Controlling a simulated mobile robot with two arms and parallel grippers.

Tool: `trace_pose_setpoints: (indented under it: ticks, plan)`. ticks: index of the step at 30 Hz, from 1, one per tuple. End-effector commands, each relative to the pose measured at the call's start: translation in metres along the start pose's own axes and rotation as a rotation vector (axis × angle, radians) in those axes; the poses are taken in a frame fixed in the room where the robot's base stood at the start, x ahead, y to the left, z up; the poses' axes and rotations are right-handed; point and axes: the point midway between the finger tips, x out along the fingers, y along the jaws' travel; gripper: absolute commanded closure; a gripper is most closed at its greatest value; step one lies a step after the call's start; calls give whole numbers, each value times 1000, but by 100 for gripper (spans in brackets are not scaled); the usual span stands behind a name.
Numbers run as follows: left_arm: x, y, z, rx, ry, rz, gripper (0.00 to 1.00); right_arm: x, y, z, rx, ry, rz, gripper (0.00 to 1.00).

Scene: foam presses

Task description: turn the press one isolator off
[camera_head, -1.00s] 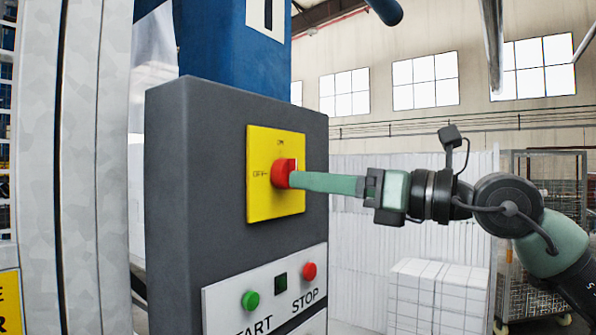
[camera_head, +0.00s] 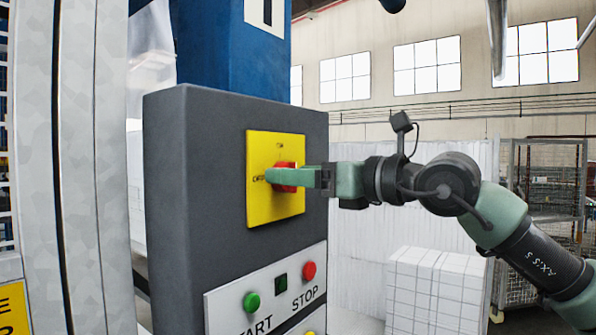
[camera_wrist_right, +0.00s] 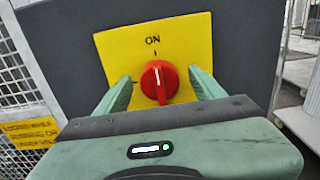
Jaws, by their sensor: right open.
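The press one isolator is a red rotary knob (camera_head: 285,179) on a yellow plate (camera_head: 262,210) on the dark grey control box. In the right wrist view the knob (camera_wrist_right: 159,84) stands near upright, its white line roughly vertical below the word ON. My right gripper (camera_head: 274,176) comes in from the right and is open, with one finger on each side of the knob. The right wrist view shows gaps between both fingers and the knob. My left gripper is not in view.
Below the isolator a white panel (camera_head: 238,290) carries a green START button (camera_head: 250,301) and a red STOP button (camera_head: 309,270). A grey upright (camera_head: 76,150) stands at the left. White blocks (camera_head: 436,290) and a wire cage (camera_head: 545,190) stand at the back right.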

Motion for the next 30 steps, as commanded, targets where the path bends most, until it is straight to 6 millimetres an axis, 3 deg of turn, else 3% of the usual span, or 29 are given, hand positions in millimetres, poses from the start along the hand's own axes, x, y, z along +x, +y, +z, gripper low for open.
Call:
trace_pose_setpoints:
  ticks: [3, 9, 10, 20, 30]
  plan:
    - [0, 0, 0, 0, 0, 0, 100, 0, 0, 0, 0, 0, 0, 34]
    - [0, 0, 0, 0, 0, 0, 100, 0, 0, 0, 0, 0, 0, 90]
    - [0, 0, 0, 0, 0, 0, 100, 0, 0, 0, 0, 0, 0, 94]
    - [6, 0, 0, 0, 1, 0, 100, 0, 1, -1, -51, -1, 1, 94]
    - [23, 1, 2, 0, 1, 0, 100, 0, 2, -2, -289, -2, 1, 94]
